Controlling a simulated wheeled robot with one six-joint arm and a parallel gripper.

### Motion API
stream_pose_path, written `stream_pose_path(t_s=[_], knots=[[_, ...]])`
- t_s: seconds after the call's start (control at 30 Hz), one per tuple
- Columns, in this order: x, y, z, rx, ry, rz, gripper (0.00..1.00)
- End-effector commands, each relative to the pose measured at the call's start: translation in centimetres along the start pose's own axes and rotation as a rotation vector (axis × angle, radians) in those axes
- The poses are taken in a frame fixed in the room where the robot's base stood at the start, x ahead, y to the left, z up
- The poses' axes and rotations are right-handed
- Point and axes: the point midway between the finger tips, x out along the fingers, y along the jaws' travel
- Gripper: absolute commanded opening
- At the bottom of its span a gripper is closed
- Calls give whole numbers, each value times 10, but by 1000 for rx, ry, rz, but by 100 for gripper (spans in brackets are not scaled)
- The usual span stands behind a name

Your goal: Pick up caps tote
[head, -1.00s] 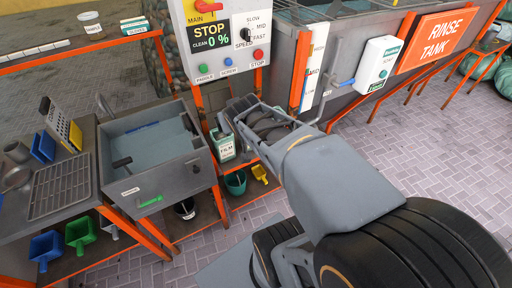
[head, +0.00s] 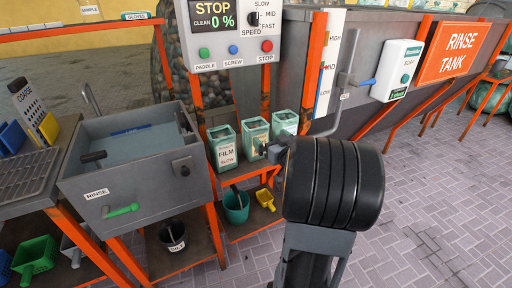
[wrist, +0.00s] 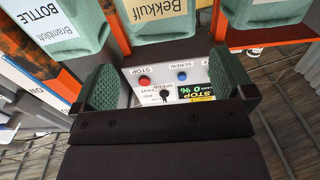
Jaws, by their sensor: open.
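The left one (head: 223,147) reads FILM in the head view. The middle tote (head: 256,136) and right tote (head: 285,123) have no readable label there. In the wrist view one tote (wrist: 67,22) reads BOTTLE and the tote beside it (wrist: 157,17) reads Bekkulf, its other word cut off. No label legibly says caps. My gripper (wrist: 162,86) is open and empty, its green pads apart, close to the totes. In the head view my arm mostly hides it.
The control panel (head: 233,30) stands above and behind the totes. The rinse basin (head: 130,150) is to the left. A teal bucket (head: 236,206) and yellow scoop (head: 265,199) sit on a lower shelf. Orange posts flank the totes.

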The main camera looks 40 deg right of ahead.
Motion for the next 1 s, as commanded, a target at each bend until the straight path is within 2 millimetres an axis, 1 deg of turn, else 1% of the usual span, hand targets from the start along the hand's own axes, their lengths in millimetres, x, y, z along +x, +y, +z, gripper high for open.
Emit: stream_pose_path(t_s=[0.03, 0.1, 0.23, 0.33, 0.57, 0.8, 0.9, 1.0], knots=[[11, -1, 1, 0, 1, -4, 100], [23, -1, 1, -1, 1, -3, 100], [42, -1, 0, -1, 0, -2, 100], [51, 0, 0, 0, 0, 0, 100], [64, -1, 1, -1, 0, -1, 100], [96, -2, 2, -1, 0, 0, 100], [105, -3, 1, -1, 0, 0, 100], [109, -2, 1, -1, 0, 1, 100]])
